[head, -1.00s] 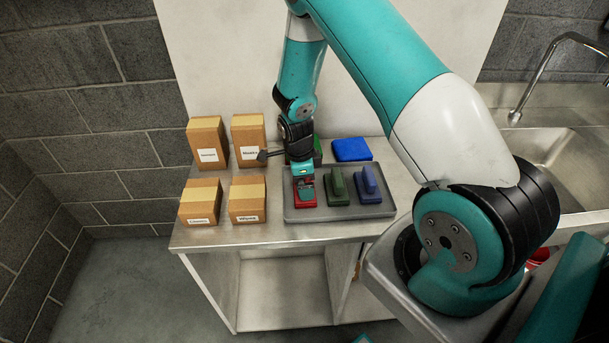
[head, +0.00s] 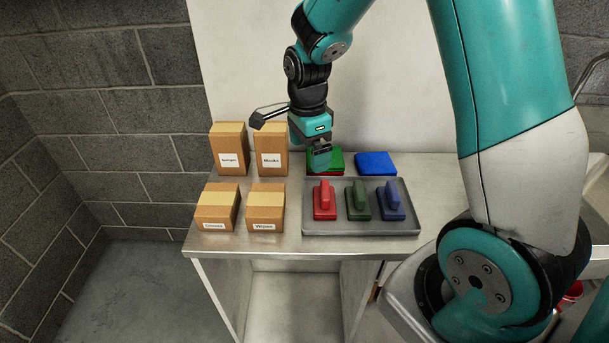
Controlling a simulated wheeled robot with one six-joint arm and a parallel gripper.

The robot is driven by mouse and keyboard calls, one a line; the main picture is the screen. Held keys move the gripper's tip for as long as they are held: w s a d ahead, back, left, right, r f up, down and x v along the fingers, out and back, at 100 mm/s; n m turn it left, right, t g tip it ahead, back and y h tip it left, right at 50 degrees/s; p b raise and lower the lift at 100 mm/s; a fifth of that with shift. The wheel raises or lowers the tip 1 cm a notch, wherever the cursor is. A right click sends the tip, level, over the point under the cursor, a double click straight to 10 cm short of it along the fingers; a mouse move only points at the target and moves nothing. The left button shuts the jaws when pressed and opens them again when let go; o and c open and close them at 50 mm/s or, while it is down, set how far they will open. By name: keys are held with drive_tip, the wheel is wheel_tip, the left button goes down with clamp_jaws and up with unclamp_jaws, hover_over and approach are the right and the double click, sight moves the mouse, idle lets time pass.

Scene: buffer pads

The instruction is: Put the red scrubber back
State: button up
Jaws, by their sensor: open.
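The red scrubber (head: 324,200) stands with its handle up on the grey tray (head: 360,228), at the left of a row. A green scrubber (head: 358,200) and a blue scrubber (head: 391,202) stand to its right on the same tray. My gripper (head: 321,164) is open and empty, above and behind the red scrubber and apart from it. It partly hides the green and red pads behind the tray.
A green pad (head: 337,158) with red beside it and a blue pad (head: 376,163) lie behind the tray. Several labelled cardboard boxes (head: 265,206) stand left of it on the metal counter (head: 290,243). A wall panel rises behind.

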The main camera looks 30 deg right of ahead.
drive_tip(key=s+a+r+n+y, duration=0.2)
drive_tip(key=s+a+r+n, duration=0.4)
drive_tip(key=n, duration=0.7)
drive_tip(key=s+a+r+n+y, duration=0.2)
drive_tip(key=s+a+r+n, duration=0.5)
drive_tip(key=s+a+n, duration=0.3)
drive_tip(key=s+n, duration=0.4)
drive_tip(key=s, duration=0.1)
drive_tip(key=shift+s+a+r, duration=0.15)
drive_tip(key=shift+a+r, duration=0.05)
drive_tip(key=shift+a, duration=0.15)
drive_tip(key=shift+f, duration=0.15)
